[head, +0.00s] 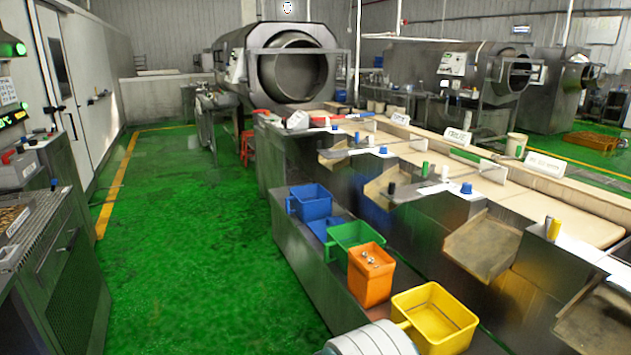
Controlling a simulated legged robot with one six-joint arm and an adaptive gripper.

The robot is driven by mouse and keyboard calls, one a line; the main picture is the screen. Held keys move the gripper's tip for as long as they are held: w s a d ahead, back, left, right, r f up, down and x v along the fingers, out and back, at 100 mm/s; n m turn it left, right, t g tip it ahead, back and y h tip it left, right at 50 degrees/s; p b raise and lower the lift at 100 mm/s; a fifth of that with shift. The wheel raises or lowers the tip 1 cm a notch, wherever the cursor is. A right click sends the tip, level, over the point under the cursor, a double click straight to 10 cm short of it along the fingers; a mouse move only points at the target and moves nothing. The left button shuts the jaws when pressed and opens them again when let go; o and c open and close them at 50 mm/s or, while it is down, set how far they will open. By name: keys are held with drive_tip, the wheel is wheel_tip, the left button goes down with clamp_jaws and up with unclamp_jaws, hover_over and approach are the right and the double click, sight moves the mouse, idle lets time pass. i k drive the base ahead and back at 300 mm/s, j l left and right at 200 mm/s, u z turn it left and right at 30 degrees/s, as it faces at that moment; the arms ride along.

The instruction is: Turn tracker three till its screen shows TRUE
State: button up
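I cannot make out tracker three or a screen reading TRUE in the head view. White signs stand along the back of the long worktable: a near one (545,164), a middle one (457,136) and a far one (401,118). Their lettering is too small to read. A lit display (14,118) shows at the left edge, partly cut off. My gripper is not in view. A pale ribbed rounded shape (370,340) is cut off at the bottom edge; I cannot tell what it is.
Blue (310,202), green (354,240), orange (370,275) and yellow (435,318) bins line the steel ledge before the worktable (540,205). A steel cabinet (62,265) stands left. Large drums (292,70) are behind. The green floor aisle (190,250) is clear.

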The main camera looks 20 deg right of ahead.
sight(467, 188)
drive_tip(key=i+z, duration=0.3)
drive_tip(key=i, duration=0.15)
drive_tip(key=i+j+z, duration=0.65)
drive_tip(key=i, duration=0.25)
drive_tip(key=i+j+z, duration=0.15)
drive_tip(key=i+z, duration=0.25)
drive_tip(key=i+j+z, duration=0.15)
drive_tip(key=z, duration=0.2)
drive_tip(key=i+j+z, duration=0.2)
drive_tip(key=j+z, duration=0.2)
drive_tip(key=i+j+z, duration=0.15)
drive_tip(key=j+z, duration=0.25)
